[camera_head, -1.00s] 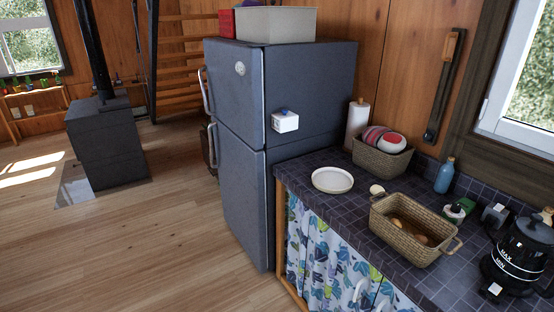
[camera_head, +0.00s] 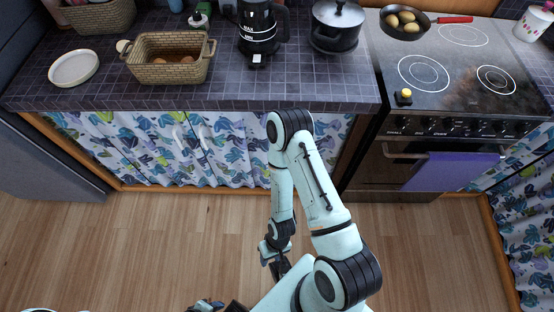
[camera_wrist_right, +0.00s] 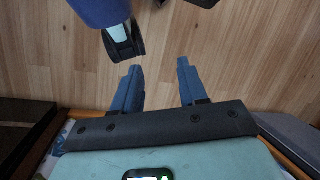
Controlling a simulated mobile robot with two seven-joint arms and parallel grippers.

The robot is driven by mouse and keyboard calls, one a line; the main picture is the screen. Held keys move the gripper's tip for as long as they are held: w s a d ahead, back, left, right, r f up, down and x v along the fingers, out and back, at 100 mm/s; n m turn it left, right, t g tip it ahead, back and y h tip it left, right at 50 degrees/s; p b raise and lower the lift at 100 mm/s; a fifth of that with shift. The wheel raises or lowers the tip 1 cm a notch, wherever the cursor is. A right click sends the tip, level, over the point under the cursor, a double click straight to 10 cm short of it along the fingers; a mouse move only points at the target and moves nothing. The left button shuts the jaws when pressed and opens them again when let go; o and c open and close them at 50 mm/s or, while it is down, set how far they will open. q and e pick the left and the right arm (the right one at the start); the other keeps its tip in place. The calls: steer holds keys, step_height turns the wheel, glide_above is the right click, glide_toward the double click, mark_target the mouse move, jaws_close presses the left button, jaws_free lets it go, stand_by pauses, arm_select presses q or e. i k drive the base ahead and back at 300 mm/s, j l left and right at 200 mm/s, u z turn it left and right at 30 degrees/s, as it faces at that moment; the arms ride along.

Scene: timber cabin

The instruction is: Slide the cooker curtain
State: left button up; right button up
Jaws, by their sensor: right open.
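A curtain with a blue, green and purple leaf pattern (camera_head: 155,150) hangs below the dark tiled counter, left of the cooker (camera_head: 440,140). A similar curtain (camera_head: 525,195) hangs right of the cooker. I cannot tell which is the cooker curtain. My right gripper (camera_head: 280,266) is low over the floor in front of the counter, apart from both curtains. In the right wrist view its blue fingers (camera_wrist_right: 159,66) are spread, with nothing between them. My right forearm hides part of the left curtain. Small dark and pale parts at the bottom edge may be my left gripper.
The counter (camera_head: 300,90) holds a plate (camera_head: 74,68), a wicker basket (camera_head: 168,60), a kettle (camera_head: 258,28) and a pot (camera_head: 337,25). A pan (camera_head: 404,24) sits on the cooker. A purple towel (camera_head: 450,170) hangs on its front. The wooden floor (camera_head: 150,240) is clear.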

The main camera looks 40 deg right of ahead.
mark_target(220, 136)
steer(key=z, duration=1.25)
